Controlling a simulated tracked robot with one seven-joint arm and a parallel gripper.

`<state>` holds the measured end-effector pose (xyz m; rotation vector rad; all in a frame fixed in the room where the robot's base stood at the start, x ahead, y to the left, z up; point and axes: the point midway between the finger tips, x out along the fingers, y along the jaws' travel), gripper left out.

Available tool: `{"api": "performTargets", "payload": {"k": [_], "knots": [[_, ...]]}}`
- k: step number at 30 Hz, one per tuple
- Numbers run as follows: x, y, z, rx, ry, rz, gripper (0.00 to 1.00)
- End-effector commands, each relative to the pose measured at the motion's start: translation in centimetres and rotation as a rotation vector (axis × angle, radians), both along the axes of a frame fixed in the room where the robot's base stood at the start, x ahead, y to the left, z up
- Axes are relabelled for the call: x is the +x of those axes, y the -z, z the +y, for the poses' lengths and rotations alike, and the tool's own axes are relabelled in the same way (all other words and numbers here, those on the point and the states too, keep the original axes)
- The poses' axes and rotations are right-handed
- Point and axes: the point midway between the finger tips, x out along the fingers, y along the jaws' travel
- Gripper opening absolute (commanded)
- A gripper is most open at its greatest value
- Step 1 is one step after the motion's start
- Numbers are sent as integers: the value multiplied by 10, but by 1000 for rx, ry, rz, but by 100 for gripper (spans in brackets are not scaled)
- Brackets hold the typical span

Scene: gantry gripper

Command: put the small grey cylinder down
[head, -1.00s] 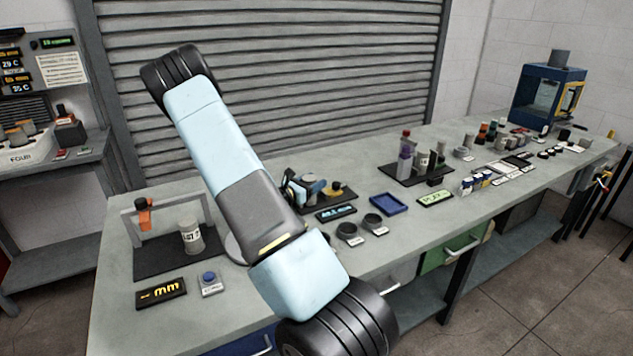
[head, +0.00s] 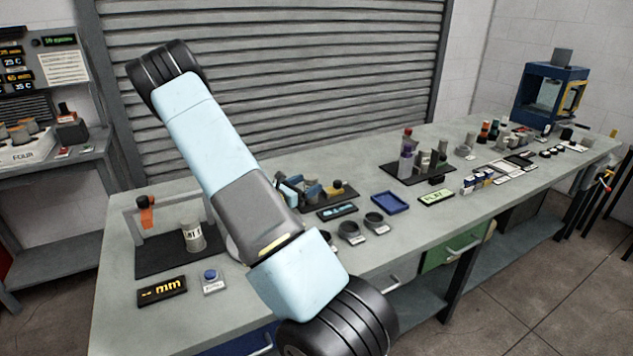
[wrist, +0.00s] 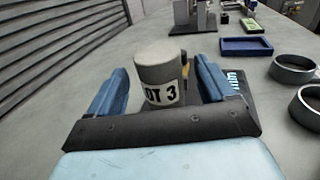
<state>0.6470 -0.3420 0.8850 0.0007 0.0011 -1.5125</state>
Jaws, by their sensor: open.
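In the wrist view a small grey cylinder (wrist: 158,70) stands upright with a light top and a white label reading "OT 3", its first letter out of sight. My gripper (wrist: 162,64) is open, with one blue finger on each side of the cylinder and a narrow gap at both sides.
A blue tray (head: 390,203) and dark round dishes (head: 350,232) lie to the right. A lit display (head: 337,211) is near the gripper. At left, another labelled cylinder (head: 192,238) stands on a black mat (head: 160,262) by a grey frame. A rack of bottles stands farther right.

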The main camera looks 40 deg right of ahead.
Motion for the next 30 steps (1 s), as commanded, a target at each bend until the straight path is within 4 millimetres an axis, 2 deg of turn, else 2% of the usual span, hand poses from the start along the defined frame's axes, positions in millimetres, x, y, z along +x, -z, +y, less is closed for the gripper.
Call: {"api": "performTargets", "payload": {"k": [3, 9, 15, 19, 23, 30], "knots": [[-1, 0, 25, 1, -4, 0, 83], [-3, 0, 58, -1, -3, 0, 83], [-4, 0, 75, 0, -1, 0, 83], [-7, -4, 78, 10, 14, -17, 83], [-15, -18, 81, 48, 63, -76, 83], [-46, -59, 97, 187, 224, -274, 83]]}}
